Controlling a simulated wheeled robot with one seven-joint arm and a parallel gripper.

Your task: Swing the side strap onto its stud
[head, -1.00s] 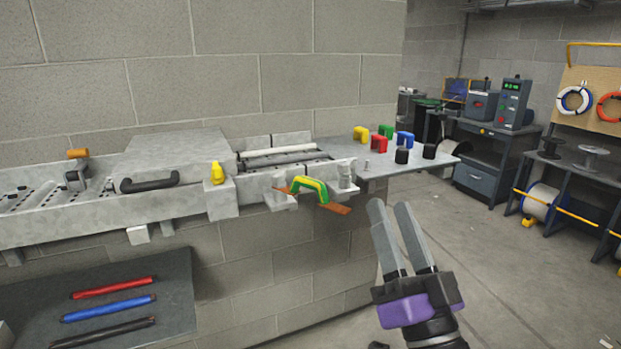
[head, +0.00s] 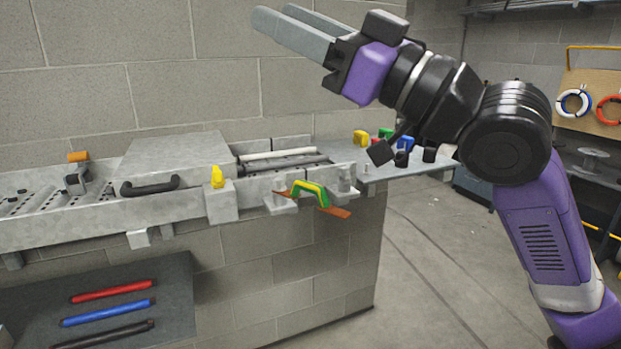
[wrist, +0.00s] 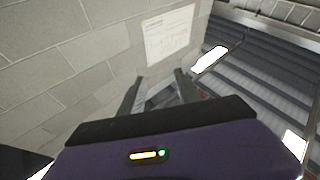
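A flat copper-coloured strap (head: 338,212) with a green-and-yellow arched handle (head: 311,190) sits at the front of the grey trough, between two pale brackets. The left bracket (head: 279,205) and the right bracket (head: 346,180) stick out from the trough's front wall. I cannot clearly make out the stud, or whether the strap's ends touch anything. My gripper (head: 270,17) is raised high above the trough against the block wall, fingers pointing left, well apart from the strap. It is open and empty; the wrist view shows a gap between its fingers (wrist: 158,90).
A yellow knob (head: 217,177) stands on a block left of the strap. A grey lid with a black handle (head: 150,186) lies further left. Coloured blocks (head: 361,138) and black caps stand on the right shelf. Red, blue and black rods (head: 108,306) lie on the lower shelf.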

